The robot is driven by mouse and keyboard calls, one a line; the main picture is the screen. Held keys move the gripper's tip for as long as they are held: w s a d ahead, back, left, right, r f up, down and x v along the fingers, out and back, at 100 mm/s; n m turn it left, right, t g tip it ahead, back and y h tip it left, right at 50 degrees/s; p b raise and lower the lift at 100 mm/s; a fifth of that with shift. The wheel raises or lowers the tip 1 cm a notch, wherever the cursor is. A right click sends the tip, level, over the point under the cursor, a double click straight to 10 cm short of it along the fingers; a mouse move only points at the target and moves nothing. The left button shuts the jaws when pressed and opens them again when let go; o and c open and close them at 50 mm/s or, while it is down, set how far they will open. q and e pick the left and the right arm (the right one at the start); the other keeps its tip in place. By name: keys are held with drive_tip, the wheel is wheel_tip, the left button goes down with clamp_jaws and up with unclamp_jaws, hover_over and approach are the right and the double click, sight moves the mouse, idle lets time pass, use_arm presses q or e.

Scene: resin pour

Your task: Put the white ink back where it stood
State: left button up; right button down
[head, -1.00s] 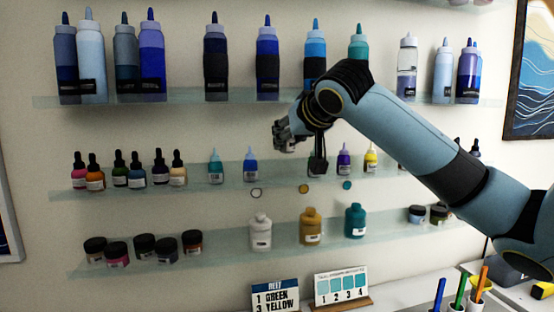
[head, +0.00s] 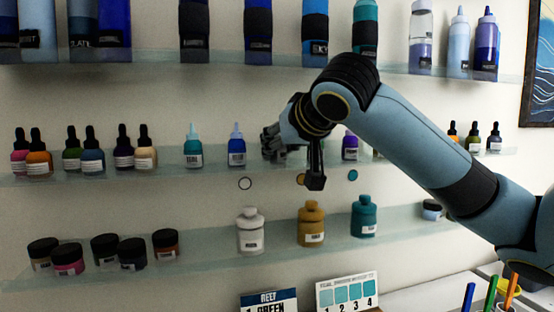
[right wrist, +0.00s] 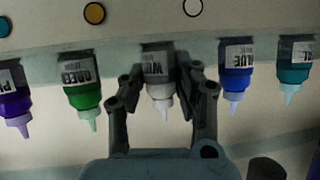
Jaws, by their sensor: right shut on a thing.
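My right gripper (head: 284,142) is at the middle shelf, between the blue ink bottle (head: 237,150) and the purple one (head: 350,148). The upside-down right wrist view shows it (right wrist: 160,82) shut on the white ink (right wrist: 157,72), a small bottle with a pale tip and a label reading WHITE. The white ink is upright, in line between the green ink (right wrist: 82,82) and the blue ink. Its base is level with the row at the shelf; I cannot tell if it touches the shelf. The gripper hides it in the head view. My left gripper is out of view.
The middle shelf (head: 90,180) also holds a teal ink (head: 193,150) and dropper bottles at the left. Below the row are round colour dots (head: 245,184). White, gold and teal jars (head: 250,232) stand on the lower shelf. Large bottles fill the upper shelf.

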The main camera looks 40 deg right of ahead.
drive_tip(key=shift+f, duration=0.1)
drive_tip(key=shift+a, duration=0.1)
drive_tip(key=shift+s+a+r, duration=0.15)
drive_tip(key=shift+s+r, duration=0.05)
drive_tip(key=shift+s, duration=0.05)
drive_tip(key=c, duration=1.1)
unclamp_jaws()
drive_tip(key=shift+w+f, duration=0.1)
drive_tip(key=shift+f, duration=0.1)
drive_tip(key=shift+o, duration=0.6)
drive_tip(key=shift+r, duration=0.1)
